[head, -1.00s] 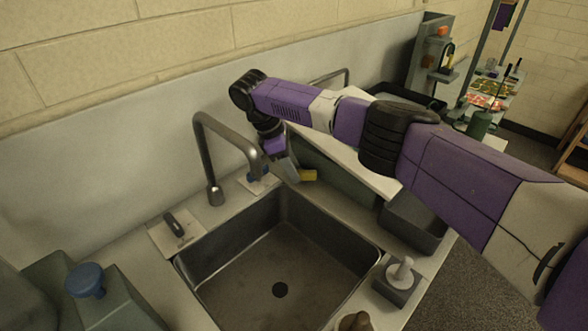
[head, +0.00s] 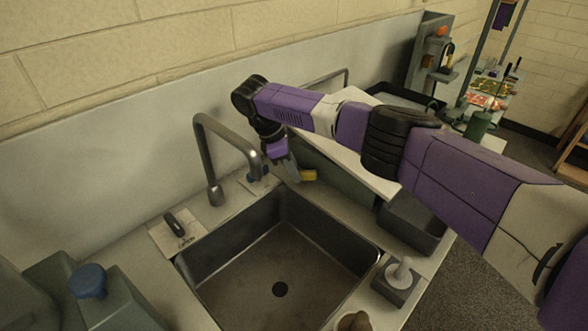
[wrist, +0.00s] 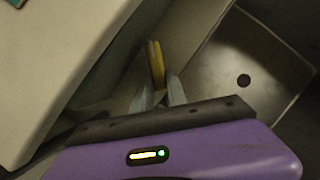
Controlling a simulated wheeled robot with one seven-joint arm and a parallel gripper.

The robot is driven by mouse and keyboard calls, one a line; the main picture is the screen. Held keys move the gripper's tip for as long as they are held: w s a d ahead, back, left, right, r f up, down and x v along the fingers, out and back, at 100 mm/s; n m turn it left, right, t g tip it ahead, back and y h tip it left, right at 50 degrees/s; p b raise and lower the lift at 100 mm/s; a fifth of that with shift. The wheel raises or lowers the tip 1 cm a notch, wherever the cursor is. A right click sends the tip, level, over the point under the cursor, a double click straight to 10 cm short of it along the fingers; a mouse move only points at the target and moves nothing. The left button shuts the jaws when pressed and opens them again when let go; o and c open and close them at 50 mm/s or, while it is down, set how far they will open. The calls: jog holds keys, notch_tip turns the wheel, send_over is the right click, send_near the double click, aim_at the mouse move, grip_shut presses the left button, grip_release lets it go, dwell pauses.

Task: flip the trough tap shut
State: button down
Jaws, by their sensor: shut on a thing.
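A yellow lever (head: 308,175) stands at the far right back corner of the sink, by the wall of the raised trough (head: 340,165); I take it for the trough tap's handle. My gripper (head: 292,172) reaches down to it from above, behind the sink. In the wrist view the yellow lever (wrist: 156,62) runs out from between the two grey fingertips (wrist: 160,90), which are shut on it. The lever's base and the tap body are hidden behind the fingers.
The steel sink (head: 212,265) is empty, and its curved spout (head: 205,160) stands close left of my gripper.

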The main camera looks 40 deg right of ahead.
jog(key=n+p, duration=0.2)
jog(key=p, duration=0.1)
jog(key=n+t+p, duration=0.1)
jog(key=p, duration=0.1)
jog(key=shift+s+a+r+h, duration=0.25)
jog(key=shift+s+r+h, duration=0.05)
jog(key=shift+s, duration=0.1)
jog(key=n+p, duration=0.2)
jog(key=n+t+p, duration=0.1)
jog(key=n+p, duration=0.1)
jog(key=shift+s+a+t, duration=0.1)
jog(key=shift+s+t, duration=0.2)
jog(key=shift+s, duration=0.1)
jog(key=shift+s+f+n+p, duration=0.2)
jog(key=shift+n+p, duration=0.35)
jog(key=shift+n, duration=0.25)
jog(key=shift+t+h, duration=0.3)
jog(key=c, duration=1.3)
grip_release()
jog(key=b+v, duration=0.1)
jog(key=v, duration=0.6)
jog(key=shift+a+r, duration=0.15)
jog(key=shift+r, duration=0.2)
